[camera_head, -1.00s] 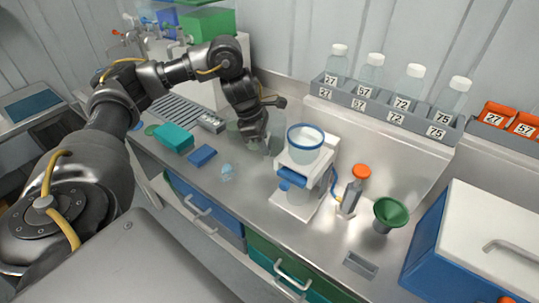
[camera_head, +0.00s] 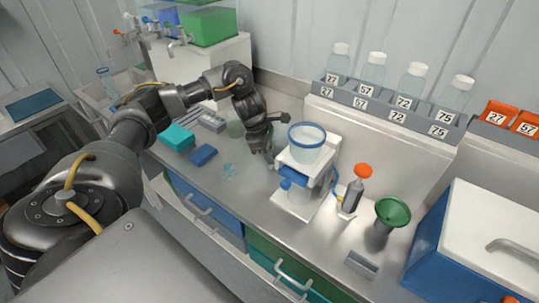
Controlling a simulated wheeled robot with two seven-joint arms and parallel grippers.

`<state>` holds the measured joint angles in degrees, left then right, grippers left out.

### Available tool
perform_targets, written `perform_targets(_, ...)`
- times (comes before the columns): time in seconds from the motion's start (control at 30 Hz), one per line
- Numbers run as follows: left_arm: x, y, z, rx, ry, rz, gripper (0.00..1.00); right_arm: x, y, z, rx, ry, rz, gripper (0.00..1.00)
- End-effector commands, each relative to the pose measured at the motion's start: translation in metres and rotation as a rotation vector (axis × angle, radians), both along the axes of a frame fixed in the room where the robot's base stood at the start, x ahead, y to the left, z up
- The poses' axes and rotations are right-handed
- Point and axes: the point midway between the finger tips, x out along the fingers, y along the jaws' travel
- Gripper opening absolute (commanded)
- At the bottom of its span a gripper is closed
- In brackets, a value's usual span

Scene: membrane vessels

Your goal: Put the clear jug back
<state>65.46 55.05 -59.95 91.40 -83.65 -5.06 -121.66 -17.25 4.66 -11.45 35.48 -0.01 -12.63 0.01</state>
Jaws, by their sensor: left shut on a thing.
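The clear jug (camera_head: 236,129) is a faint, see-through shape on the bench side of my left arm, mostly hidden behind the wrist. My left gripper (camera_head: 269,158) points down, just left of the white stand, and is shut on the jug. The exact grip point is hidden, and I cannot tell whether the jug touches the bench. The white stand (camera_head: 317,178) carries a clear cup with a blue rim (camera_head: 307,140). My right gripper is not in view.
A teal box (camera_head: 177,136), a blue block (camera_head: 203,155) and a small clear item (camera_head: 229,171) lie left. An orange-capped bottle (camera_head: 354,188) and green funnel (camera_head: 392,212) stand right. A rack (camera_head: 385,112) of numbered bottles is behind. Front bench is fairly clear.

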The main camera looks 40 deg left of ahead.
Motion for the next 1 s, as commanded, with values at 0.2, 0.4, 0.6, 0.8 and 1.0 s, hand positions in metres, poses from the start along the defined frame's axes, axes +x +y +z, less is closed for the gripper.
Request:
perform_targets(0.2,0.0,0.0,-0.004,0.0,0.0,0.0,0.14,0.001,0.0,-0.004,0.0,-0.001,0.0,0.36)
perform_targets(0.4,0.0,0.0,-0.003,0.0,0.0,0.0,0.34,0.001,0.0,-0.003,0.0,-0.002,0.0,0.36)
perform_targets(0.6,0.0,0.0,-0.003,0.0,0.0,0.0,0.34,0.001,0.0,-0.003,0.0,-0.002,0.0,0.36)
perform_targets(0.8,-0.001,0.004,0.014,0.002,-0.005,0.001,0.34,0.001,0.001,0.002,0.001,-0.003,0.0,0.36)
perform_targets(1.0,-0.007,0.015,0.054,0.002,-0.006,0.0,0.34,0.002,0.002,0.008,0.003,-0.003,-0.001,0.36)
